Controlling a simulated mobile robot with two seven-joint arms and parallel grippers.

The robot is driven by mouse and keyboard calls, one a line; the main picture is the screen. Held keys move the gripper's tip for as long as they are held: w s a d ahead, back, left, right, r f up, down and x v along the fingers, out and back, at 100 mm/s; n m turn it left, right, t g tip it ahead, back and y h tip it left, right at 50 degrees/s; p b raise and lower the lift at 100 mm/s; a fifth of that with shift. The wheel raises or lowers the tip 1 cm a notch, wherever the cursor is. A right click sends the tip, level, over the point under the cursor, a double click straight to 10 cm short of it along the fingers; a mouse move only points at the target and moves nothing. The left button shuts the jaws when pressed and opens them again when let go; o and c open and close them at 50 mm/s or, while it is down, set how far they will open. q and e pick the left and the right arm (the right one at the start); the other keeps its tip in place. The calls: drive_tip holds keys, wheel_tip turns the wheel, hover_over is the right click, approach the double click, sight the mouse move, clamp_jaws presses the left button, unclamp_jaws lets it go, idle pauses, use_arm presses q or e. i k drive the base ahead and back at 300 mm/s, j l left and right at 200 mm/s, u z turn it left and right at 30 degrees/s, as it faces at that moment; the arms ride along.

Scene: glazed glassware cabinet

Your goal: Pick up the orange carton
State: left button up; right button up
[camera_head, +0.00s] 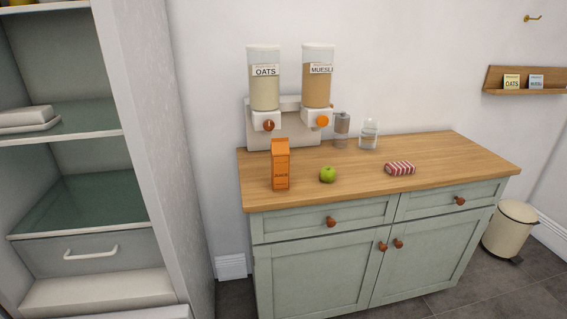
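An orange carton (281,166) stands upright on the wooden countertop (440,164) of a green cabinet, near its left end. It stands in front of the oats dispenser (264,85). A green apple (327,174) sits to its right, a small gap apart. Neither of my grippers shows in the head view.
A muesli dispenser (318,85), a grey bottle (341,128) and a glass jar (368,134) stand at the back of the counter. A red-and-white striped packet (400,168) lies to the right of the apple. Open shelves (78,200) stand at left, and a cream pedal bin (510,230) at right. The counter's right end is clear.

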sight(279, 147)
drive_tip(key=i+l+u, duration=0.1)
drive_tip(key=l, duration=0.3)
drive_tip(key=i+l+u, duration=0.1)
drive_tip(key=i+l, duration=0.2)
drive_tip(key=i+l+u, duration=0.1)
drive_tip(key=l, duration=0.45)
drive_tip(key=i+l+u, duration=0.15)
drive_tip(key=l, duration=0.3)
drive_tip(key=i+l+u, duration=0.1)
drive_tip(key=l, duration=0.35)
drive_tip(key=i+l+u, duration=0.1)
drive_tip(key=l, duration=0.35)
drive_tip(key=i+l+u, duration=0.1)
drive_tip(key=l, duration=0.4)
drive_tip(key=i+l+u, duration=0.1)
drive_tip(key=l, duration=0.4)
drive_tip(key=i, duration=0.1)
